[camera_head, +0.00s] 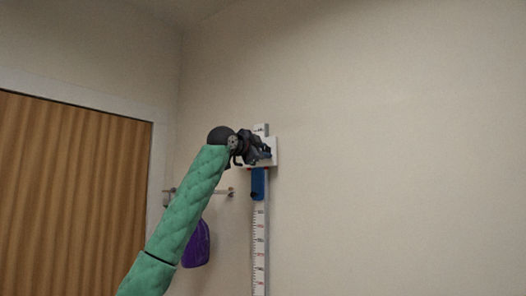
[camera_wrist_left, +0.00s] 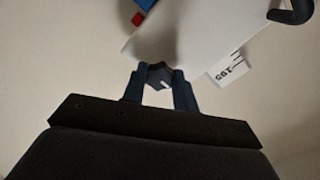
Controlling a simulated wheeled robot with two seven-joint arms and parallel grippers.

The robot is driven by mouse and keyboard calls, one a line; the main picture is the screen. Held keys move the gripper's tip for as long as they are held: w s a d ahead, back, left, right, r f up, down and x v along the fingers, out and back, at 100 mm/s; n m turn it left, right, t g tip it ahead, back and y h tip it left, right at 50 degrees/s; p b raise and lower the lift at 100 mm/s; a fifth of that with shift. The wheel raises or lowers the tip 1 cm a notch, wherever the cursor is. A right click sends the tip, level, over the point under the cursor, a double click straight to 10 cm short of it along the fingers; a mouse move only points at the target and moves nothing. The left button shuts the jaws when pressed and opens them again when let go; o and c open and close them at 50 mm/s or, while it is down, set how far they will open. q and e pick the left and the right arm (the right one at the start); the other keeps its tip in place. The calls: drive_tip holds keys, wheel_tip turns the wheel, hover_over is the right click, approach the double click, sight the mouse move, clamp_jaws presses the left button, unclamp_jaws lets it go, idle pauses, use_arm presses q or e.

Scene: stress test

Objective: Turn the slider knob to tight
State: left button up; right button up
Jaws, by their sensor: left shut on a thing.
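The slider is a white block (camera_head: 274,144) on a tall white measuring scale (camera_head: 260,235) fixed to the wall. In the left wrist view, the white slider (camera_wrist_left: 205,30) fills the top middle, and the scale's printed end (camera_wrist_left: 227,70) shows beside it. My left gripper (camera_head: 262,151) is at the slider, partly covering it in the head view. In the left wrist view, my left gripper (camera_wrist_left: 160,84) is shut on a small dark knob (camera_wrist_left: 158,72) with a light mark. The word tight cannot be read. My right gripper is in neither view.
A blue part (camera_head: 258,183) sits on the scale below the slider. A purple item (camera_head: 197,245) hangs from a wall rail (camera_head: 222,194) to the left. A wooden door (camera_head: 70,200) is at far left. The wall to the right is clear.

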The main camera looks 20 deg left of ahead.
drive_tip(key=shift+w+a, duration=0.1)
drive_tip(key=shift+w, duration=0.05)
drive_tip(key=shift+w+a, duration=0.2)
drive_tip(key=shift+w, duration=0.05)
use_arm(q)
drive_tip(key=o, duration=1)
drive_tip(key=shift+s, duration=0.1)
drive_tip(key=b+v, duration=0.4)
drive_tip(key=v, duration=0.3)
drive_tip(key=shift+s+a, duration=0.1)
drive_tip(key=shift+s, duration=0.2)
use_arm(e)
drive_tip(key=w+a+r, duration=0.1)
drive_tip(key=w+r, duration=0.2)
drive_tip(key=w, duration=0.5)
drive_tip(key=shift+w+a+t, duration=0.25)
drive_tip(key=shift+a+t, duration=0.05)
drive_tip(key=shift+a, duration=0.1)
use_arm(q)
drive_tip(key=shift+f, duration=0.1)
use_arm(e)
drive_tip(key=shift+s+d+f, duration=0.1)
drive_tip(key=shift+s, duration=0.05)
